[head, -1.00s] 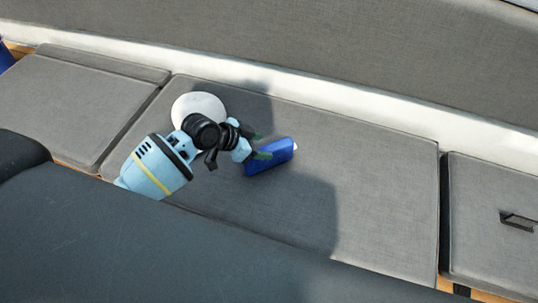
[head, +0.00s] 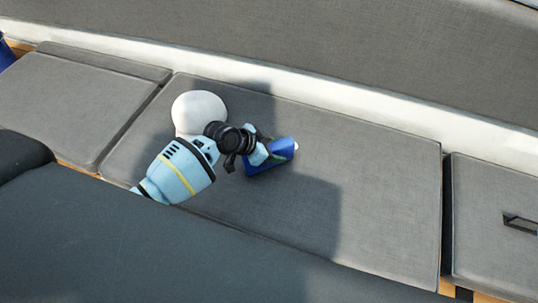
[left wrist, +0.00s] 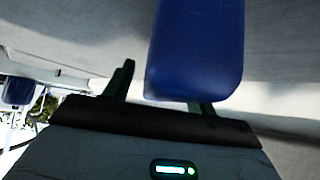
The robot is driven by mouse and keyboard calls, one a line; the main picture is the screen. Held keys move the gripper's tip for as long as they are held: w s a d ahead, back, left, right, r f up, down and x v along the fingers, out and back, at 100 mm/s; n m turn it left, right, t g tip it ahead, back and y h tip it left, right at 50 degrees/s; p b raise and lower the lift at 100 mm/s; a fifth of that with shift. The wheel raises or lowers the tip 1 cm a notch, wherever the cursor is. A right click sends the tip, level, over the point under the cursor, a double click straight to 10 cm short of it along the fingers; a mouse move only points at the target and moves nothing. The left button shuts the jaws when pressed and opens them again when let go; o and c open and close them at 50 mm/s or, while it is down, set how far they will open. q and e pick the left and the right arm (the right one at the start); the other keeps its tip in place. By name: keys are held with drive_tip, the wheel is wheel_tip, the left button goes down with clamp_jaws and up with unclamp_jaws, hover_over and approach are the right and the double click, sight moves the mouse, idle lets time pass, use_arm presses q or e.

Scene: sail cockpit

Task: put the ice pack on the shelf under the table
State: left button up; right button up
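I cannot tell whether a finger touches the pack. My right gripper is in neither view. No shelf is clearly visible.
A dark surface (head: 150,240) fills the foreground below my left arm. Another cushion (head: 75,105) is to the left, and a panel with a black latch (head: 519,222) is to the right. The main cushion is bare right of the pack.

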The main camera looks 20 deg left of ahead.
use_arm(q)
clamp_jaws()
drive_tip(key=shift+r, duration=0.5)
wheel_tip(320, 180, up, 3)
drive_tip(key=shift+f, duration=0.15)
drive_tip(key=s+a+r+p, duration=0.1)
drive_tip(key=s+a, duration=0.3)
drive_tip(key=s, duration=1.1)
drive_tip(key=shift+s+r, duration=0.2)
drive_tip(key=shift+s, duration=0.1)
